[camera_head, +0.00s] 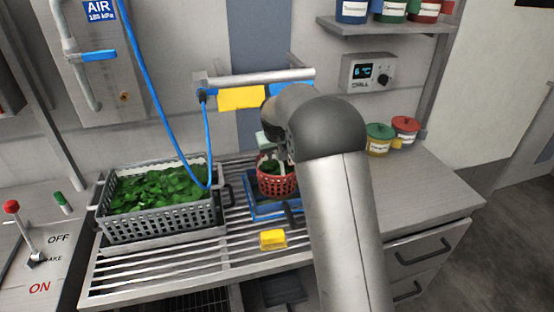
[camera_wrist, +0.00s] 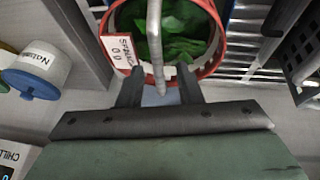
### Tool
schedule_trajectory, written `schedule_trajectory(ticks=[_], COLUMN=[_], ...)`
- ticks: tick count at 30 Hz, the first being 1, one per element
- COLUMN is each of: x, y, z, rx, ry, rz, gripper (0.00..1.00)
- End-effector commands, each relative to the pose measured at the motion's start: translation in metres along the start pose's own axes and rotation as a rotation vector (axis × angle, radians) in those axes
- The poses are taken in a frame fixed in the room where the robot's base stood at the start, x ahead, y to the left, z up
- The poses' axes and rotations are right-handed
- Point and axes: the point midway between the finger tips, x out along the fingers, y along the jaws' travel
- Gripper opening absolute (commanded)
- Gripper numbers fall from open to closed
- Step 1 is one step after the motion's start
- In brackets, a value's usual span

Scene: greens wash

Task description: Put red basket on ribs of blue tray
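The red basket (camera_head: 278,184) holds green leaves and stands upright over the blue tray (camera_head: 262,210). Whether its base rests on the tray's ribs is hidden. In the wrist view the red basket (camera_wrist: 112,22) has a white label and a grey handle arching over the leaves. My gripper (camera_wrist: 160,88) is at the handle, with its two fingers apart on either side of it and visible space on the right of the handle. In the head view my gripper (camera_head: 277,150) is above the basket, partly hidden by my arm.
A grey crate of leaves (camera_head: 160,222) stands left on the slatted rack (camera_head: 170,262). A yellow block (camera_head: 272,239) lies in front of the tray. A blue hose (camera_head: 160,110) hangs behind. Lidded tubs (camera_head: 380,142) stand on the right counter, which has free room.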

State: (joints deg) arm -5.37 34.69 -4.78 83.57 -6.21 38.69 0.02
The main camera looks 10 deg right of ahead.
Motion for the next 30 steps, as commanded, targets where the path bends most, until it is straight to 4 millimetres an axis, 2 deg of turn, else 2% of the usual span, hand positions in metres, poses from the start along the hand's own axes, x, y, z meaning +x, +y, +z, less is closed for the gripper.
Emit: schedule_trajectory(ticks=[3, 9, 13, 20, 23, 25, 26, 29, 30], x=[-0.027, -0.062, -0.074, -0.082, -0.098, -0.116, -0.125, -0.152, -0.162], y=[-0.001, -0.001, -0.001, 0.000, 0.000, -0.001, -0.002, -0.008, -0.012], z=[0.000, 0.000, 0.000, 0.005, 0.031, 0.067, 0.087, 0.164, 0.197], rx=[0.000, -0.001, -0.001, 0.002, 0.012, 0.023, 0.029, 0.047, 0.053], ry=[0.004, 0.003, 0.000, -0.005, -0.032, -0.068, -0.087, -0.159, -0.187], rz=[0.000, 0.000, 0.000, -0.003, -0.017, -0.034, -0.043, -0.075, -0.087], gripper=[0.32, 0.32, 0.32, 0.32, 0.32, 0.32, 0.32, 0.32, 0.32])
